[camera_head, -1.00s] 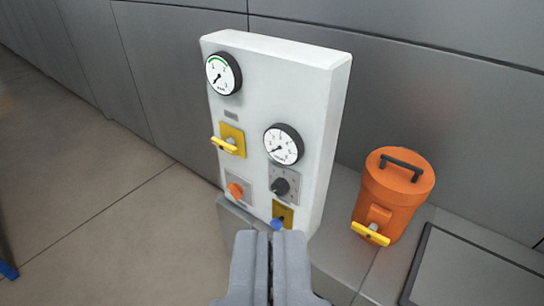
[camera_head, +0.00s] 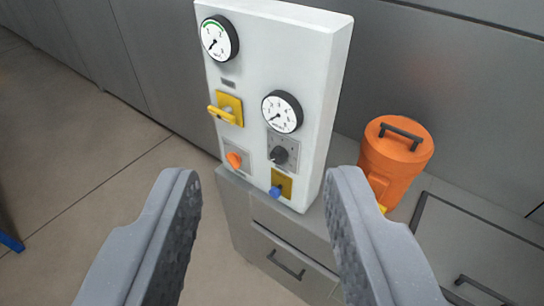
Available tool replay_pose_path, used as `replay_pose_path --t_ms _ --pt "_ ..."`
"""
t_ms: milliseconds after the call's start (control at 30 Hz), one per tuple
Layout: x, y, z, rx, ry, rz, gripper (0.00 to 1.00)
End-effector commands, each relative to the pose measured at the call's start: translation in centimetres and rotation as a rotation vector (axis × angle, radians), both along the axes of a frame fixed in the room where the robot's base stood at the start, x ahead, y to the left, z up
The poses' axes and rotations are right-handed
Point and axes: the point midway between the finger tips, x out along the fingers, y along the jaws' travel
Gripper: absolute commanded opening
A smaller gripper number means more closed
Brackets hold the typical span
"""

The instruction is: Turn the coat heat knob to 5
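A white control panel (camera_head: 245,73) stands upright on a grey cabinet. On it is a black knob (camera_head: 280,155) on a grey dial plate (camera_head: 293,146), below the right-hand gauge (camera_head: 282,112). This may be the coat heat knob; the labels are too small to read. An orange knob (camera_head: 234,160) is to its left, and a blue knob (camera_head: 275,191) on a yellow plate is below it. My gripper (camera_head: 262,190) is open and empty, its fingers wide apart in front of the panel and touching nothing.
A yellow handle (camera_head: 222,114) sticks out of the panel at upper left, below a second gauge (camera_head: 219,38). An orange canister (camera_head: 394,158) stands right of the panel, partly behind my right finger. Open floor lies left of the cabinet (camera_head: 238,215).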

Motion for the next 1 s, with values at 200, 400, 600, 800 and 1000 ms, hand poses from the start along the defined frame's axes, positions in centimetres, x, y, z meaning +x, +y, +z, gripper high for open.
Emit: replay_pose_path --t_ms 200,400,600,800,1000 --pt "6.7 3.2 -0.6 0.03 -0.045 0.046 0.6" --pt "14.4 6.7 -2.4 0.079 -0.114 0.068 0.6" --pt "21.3 9.0 -5.6 0.124 -0.177 0.037 0.6" --pt "26.9 10.2 -10.4 0.153 -0.226 -0.039 0.6" --pt "31.1 10.4 -16.7 0.154 -0.255 -0.156 0.6"
